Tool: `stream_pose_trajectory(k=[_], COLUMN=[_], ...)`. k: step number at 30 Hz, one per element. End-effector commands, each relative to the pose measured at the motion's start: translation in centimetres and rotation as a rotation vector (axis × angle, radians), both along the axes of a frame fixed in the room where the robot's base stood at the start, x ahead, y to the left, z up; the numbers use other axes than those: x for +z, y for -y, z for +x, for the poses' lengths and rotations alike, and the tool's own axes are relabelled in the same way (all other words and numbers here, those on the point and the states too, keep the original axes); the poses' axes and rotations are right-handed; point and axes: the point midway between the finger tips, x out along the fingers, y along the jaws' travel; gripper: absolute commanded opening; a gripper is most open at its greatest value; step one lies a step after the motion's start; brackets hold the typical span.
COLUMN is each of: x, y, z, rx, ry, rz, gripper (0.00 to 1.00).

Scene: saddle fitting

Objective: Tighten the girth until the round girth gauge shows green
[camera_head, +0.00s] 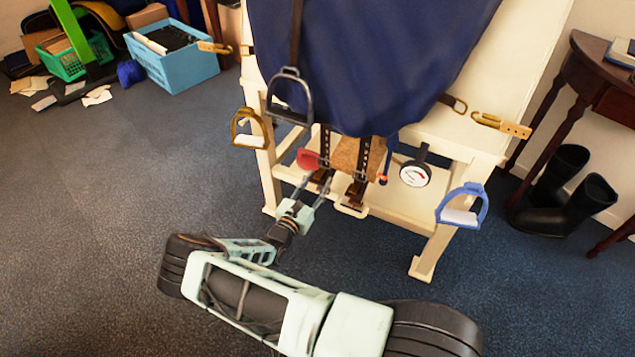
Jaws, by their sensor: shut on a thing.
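The round girth gauge (415,174) hangs at the right of the girth, with a white face and a red mark; its needle is too small to read. Two dark girth straps with holes, a left one (325,143) and a right one (363,158), run down over a brown pad to buckles (357,189) below. A red tab (308,159) sits beside the left strap.
A cream stand (433,240) carries the dark blue cover (370,60). Black boots (568,195) stand at right; crates (175,60) lie back left. The carpet at left is clear.

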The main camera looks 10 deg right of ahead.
Motion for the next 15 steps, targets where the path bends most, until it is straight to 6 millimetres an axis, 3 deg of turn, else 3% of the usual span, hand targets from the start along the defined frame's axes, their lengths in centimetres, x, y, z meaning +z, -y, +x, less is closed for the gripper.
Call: stream_pose_trajectory(k=[7,15], x=[0.4,3.1], y=[-0.1,-0.1], z=[0.0,0.0], rx=[0.001,0.001], ry=[0.0,0.001], rz=[0.0,-0.001], gripper=[0.0,0.0])
